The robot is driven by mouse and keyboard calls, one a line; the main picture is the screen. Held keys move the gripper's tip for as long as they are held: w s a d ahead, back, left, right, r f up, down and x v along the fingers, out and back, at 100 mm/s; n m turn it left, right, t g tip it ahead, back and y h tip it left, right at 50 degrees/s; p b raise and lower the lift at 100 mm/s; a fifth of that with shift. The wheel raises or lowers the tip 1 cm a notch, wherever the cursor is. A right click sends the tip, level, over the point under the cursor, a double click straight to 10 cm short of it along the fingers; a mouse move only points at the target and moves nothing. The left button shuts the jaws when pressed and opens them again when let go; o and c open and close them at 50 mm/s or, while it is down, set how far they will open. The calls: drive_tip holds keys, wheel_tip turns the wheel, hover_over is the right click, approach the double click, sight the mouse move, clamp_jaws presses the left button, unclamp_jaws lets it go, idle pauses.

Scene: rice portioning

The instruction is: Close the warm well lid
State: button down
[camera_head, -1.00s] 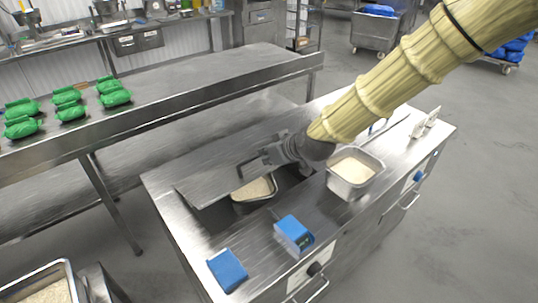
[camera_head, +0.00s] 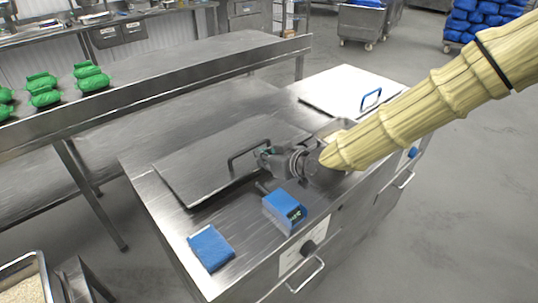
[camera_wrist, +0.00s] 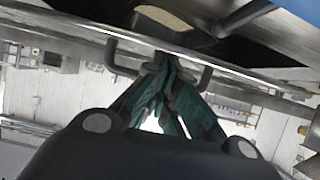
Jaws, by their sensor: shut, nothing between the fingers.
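The warm well lid (camera_head: 205,160) is a flat grey metal sheet with a dark bar handle (camera_head: 240,152), on the left part of the steel counter. It lies nearly level and hides the well and its rice in the head view. A dark gap shows under its front left edge; I cannot tell if it is fully seated. My gripper (camera_head: 262,158) is at the right end of the handle. In the wrist view my gripper's fingers (camera_wrist: 165,85) are together and empty beside the handle (camera_wrist: 115,55). A dark opening with a pale rice-coloured patch (camera_wrist: 165,22) shows at the top there.
A blue device (camera_head: 285,207) and a blue block (camera_head: 211,247) sit on the counter's front. A second lid with a blue handle (camera_head: 371,99) is at the right. My arm mostly hides a rice pan (camera_head: 330,131). A long table with green packs (camera_head: 44,92) stands behind.

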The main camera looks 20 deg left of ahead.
sight(266, 180)
drive_tip(key=shift+s+d+f+b, duration=0.15)
drive_tip(key=shift+f+b, duration=0.3)
drive_tip(key=shift+f, duration=0.6)
drive_tip(key=shift+d+f+b, duration=0.2)
drive_tip(key=shift+f+b, duration=0.2)
drive_tip(key=shift+f, duration=0.65)
